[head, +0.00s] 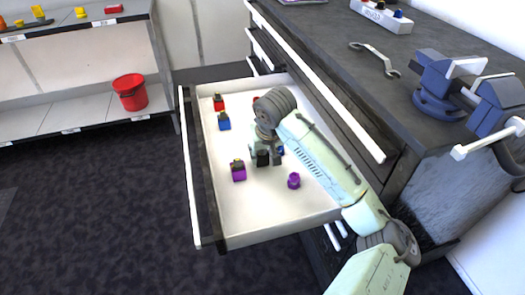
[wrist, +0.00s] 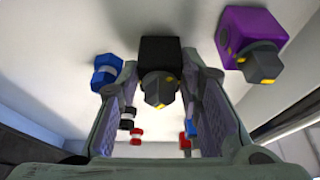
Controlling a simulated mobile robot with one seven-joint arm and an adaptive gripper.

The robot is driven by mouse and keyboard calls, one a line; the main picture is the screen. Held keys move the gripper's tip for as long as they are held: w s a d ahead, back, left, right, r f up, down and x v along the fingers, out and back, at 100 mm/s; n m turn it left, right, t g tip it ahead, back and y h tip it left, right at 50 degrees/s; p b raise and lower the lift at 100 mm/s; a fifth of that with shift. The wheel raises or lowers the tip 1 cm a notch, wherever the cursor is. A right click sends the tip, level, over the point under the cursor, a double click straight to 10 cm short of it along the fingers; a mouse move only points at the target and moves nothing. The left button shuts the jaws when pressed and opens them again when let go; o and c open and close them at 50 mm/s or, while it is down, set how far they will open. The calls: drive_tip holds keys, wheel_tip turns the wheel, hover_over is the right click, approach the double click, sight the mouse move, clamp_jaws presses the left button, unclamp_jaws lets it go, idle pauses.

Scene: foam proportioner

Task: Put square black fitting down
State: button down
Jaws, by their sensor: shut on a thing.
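The square black fitting (wrist: 160,52) has a black block body and a dark grey nose with yellow marks. It sits between the two fingers of my gripper (wrist: 160,80) in the wrist view. In the head view my gripper (head: 267,152) points down into the open drawer (head: 270,210), with the black fitting (head: 262,159) at its fingertips. The fitting is low over the white drawer floor; I cannot tell whether it touches it. My gripper is shut on it.
A square purple fitting (head: 238,171) stands close left of my gripper and a purple hexagonal one (head: 294,181) to the right. Blue (head: 224,122) and red (head: 218,102) fittings stand farther back. The drawer's front part is clear. A vise (head: 440,85) stands on the bench.

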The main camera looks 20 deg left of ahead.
drive_tip(key=shift+f, duration=0.25)
drive_tip(key=c, duration=1.1)
unclamp_jaws()
drive_tip(key=shift+r, duration=0.1)
drive_tip(key=shift+r, duration=0.25)
drive_tip(key=v, duration=1.2)
